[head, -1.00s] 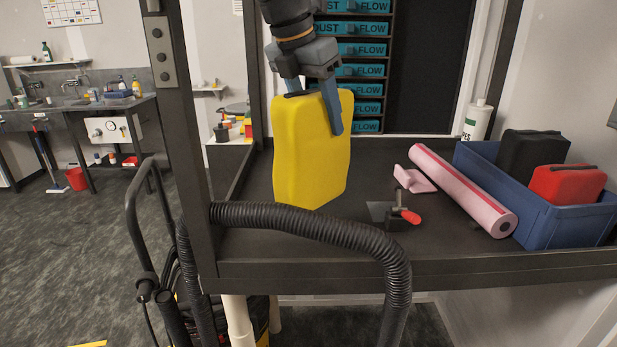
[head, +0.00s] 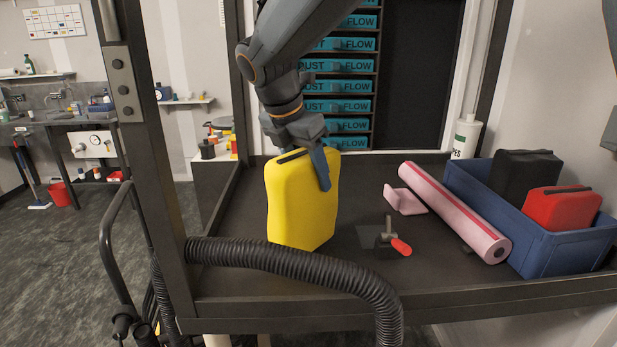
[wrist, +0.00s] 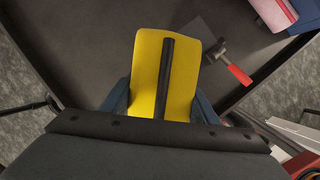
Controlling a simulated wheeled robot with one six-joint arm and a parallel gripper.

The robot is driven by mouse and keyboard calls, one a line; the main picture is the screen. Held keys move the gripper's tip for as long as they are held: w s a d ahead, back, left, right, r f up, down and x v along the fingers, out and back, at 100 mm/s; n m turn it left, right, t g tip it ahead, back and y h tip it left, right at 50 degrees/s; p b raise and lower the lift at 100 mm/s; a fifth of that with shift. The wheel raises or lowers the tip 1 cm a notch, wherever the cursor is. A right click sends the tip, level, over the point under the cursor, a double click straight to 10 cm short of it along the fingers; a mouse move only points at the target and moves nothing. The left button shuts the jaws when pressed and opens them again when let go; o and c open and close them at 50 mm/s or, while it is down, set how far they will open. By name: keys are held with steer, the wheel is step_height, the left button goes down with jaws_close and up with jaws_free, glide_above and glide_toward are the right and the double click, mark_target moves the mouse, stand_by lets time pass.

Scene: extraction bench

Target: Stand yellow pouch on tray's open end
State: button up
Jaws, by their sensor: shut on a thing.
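The yellow pouch (head: 301,205) is upright, at the left part of the dark bench in the head view. My gripper (head: 305,165) is shut on its top from above, one finger down its right face. The wrist view shows the pouch (wrist: 180,72) between my two fingers (wrist: 163,105), with a dark strip along its top. I cannot tell whether its base touches the bench. The blue tray (head: 560,250) is at the right of the bench. It holds a black pouch (head: 523,176) and a red pouch (head: 561,208) at its far and right parts; its near left floor is hidden by its wall.
A pink roll (head: 455,212) lies along the tray's left side, with a small pink piece (head: 405,201) beside it. A red-handled tool (head: 398,244) lies right of the pouch. A black hose (head: 290,260) crosses the front edge. A white bottle (head: 466,137) stands at the back.

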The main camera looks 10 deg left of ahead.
steer(key=shift+f, duration=0.8)
steer(key=o, duration=1.7)
steer(key=shift+c, duration=0.2)
steer(key=b+v, duration=0.2)
steer(key=v, duration=1)
steer(key=shift+d, duration=0.1)
